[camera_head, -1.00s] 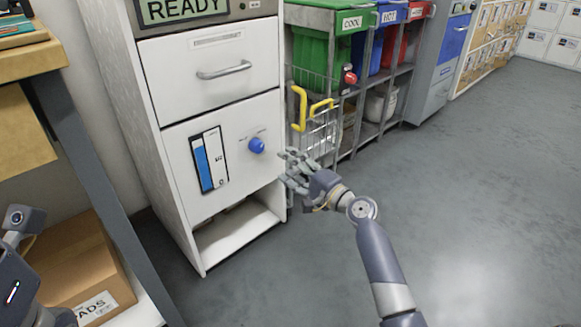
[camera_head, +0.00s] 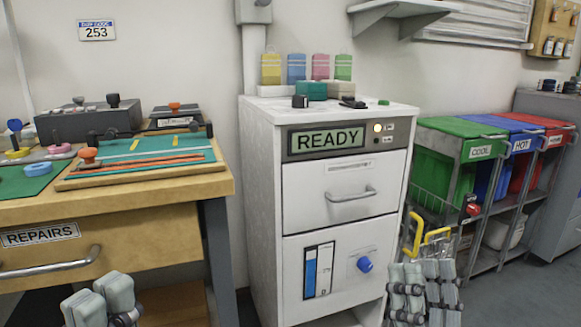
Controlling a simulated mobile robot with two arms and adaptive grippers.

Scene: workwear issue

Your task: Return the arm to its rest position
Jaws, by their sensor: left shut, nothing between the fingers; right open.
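My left gripper (camera_head: 100,301) shows at the bottom left, in front of the wooden bench, with its fingers shut and empty. My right gripper (camera_head: 423,287) shows at the bottom right with its fingers upright, open and empty. It is in front of the lower right side of the white cabinet (camera_head: 262,200) and partly covers the yellow-handled wire basket there. Most of both arms is out of the picture.
The cabinet has a READY display (camera_head: 327,139), a drawer handle (camera_head: 351,194) and a blue knob (camera_head: 364,264). The REPAIRS bench (camera_head: 205,186) stands at left with tools on top. Green, blue and red bins (camera_head: 435,178) stand at right. Grey floor shows at far right.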

